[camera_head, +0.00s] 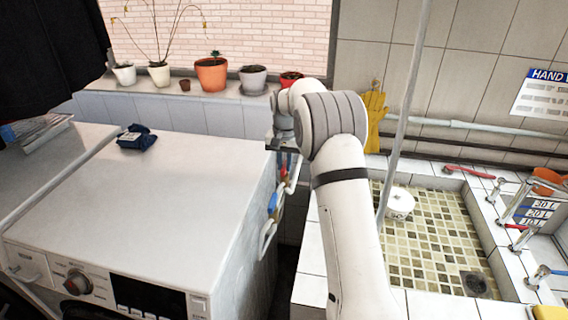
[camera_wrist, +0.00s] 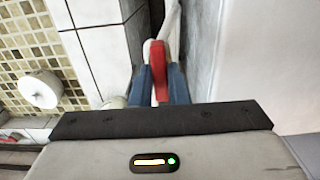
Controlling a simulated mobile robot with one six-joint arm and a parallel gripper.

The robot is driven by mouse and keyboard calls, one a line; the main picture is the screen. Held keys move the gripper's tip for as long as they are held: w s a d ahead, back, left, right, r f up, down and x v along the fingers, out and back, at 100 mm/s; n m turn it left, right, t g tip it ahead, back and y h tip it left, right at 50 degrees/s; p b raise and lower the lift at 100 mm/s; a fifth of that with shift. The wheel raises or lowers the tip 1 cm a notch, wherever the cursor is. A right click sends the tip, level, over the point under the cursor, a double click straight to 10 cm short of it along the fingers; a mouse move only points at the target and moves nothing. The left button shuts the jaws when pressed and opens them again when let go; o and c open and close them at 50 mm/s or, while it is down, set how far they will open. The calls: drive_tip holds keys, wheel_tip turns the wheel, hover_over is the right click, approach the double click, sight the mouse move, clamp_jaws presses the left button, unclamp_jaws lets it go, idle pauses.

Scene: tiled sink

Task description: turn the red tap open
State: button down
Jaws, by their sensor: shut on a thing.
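My gripper (camera_wrist: 161,76) is shut on this red handle. In the head view my gripper (camera_head: 285,157) points down in the narrow gap beside the washing machine, and only a small part of the red handle shows under it. A blue handle (camera_head: 272,204) sits lower on the white pipework there. The tap's body is mostly hidden by my gripper.
The white washing machine (camera_head: 150,195) stands close on the left of my gripper. A tiled sink (camera_head: 435,240) with a white roll-like object (camera_head: 400,203) is on the right. Potted plants (camera_head: 211,73) line the sill behind.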

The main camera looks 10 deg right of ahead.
sight(284, 165)
drive_tip(key=c, duration=1.4)
unclamp_jaws()
wheel_tip(284, 165, up, 7)
drive_tip(key=shift+f+b, duration=0.1)
drive_tip(key=shift+b, duration=0.5)
drive_tip(key=shift+r, duration=0.55)
